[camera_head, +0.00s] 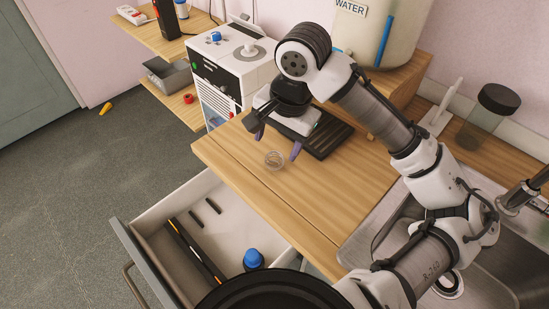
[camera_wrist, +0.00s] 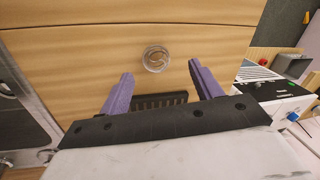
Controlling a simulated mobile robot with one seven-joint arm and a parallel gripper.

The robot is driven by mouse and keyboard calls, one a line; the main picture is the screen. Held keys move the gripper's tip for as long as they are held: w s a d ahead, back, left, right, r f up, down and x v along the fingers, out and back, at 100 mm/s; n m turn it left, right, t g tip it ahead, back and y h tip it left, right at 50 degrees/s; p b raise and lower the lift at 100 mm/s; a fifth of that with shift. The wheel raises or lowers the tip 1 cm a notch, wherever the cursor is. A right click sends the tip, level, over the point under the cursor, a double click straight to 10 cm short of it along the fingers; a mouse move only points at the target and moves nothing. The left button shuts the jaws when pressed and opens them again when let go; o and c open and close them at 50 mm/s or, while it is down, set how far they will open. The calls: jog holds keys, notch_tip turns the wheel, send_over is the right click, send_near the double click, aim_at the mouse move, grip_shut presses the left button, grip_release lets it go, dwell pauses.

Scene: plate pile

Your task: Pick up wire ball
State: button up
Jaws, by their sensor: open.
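The wire ball (camera_head: 274,159) is a small round tangle of thin, pale wire lying on the wooden counter (camera_head: 325,200). In the wrist view the ball (camera_wrist: 156,59) lies beyond the fingertips, roughly centred between them. My gripper (camera_head: 276,143) is open, with its two purple fingers pointing down over the counter. In the wrist view the gripper (camera_wrist: 160,70) has its fingers wide apart with nothing between them. The ball is apart from both fingers.
A black ribbed tray (camera_head: 329,138) lies on the counter behind my gripper. A white machine (camera_head: 232,62) stands at the back left. An open drawer (camera_head: 160,215) with a blue-capped bottle (camera_head: 254,259) juts out below the counter. A metal sink (camera_head: 390,240) is at the right.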

aim_at(276, 155)
jog(key=x, duration=0.5)
jog(key=shift+s+d+f+p, duration=0.15)
jog(key=shift+d+p, duration=0.1)
jog(key=shift+p, duration=0.15)
jog(key=c, duration=1)
jog(key=a+v, duration=0.1)
jog(key=v, duration=0.5)
jog(key=w+a+v, duration=0.1)
jog(key=v, duration=0.6)
jog(key=w+a+v, duration=0.1)
jog(key=v, duration=0.5)
jog(key=shift+a+r+b, duration=0.15)
jog(key=shift+r+b, duration=0.2)
jog(key=shift+r, duration=0.4)
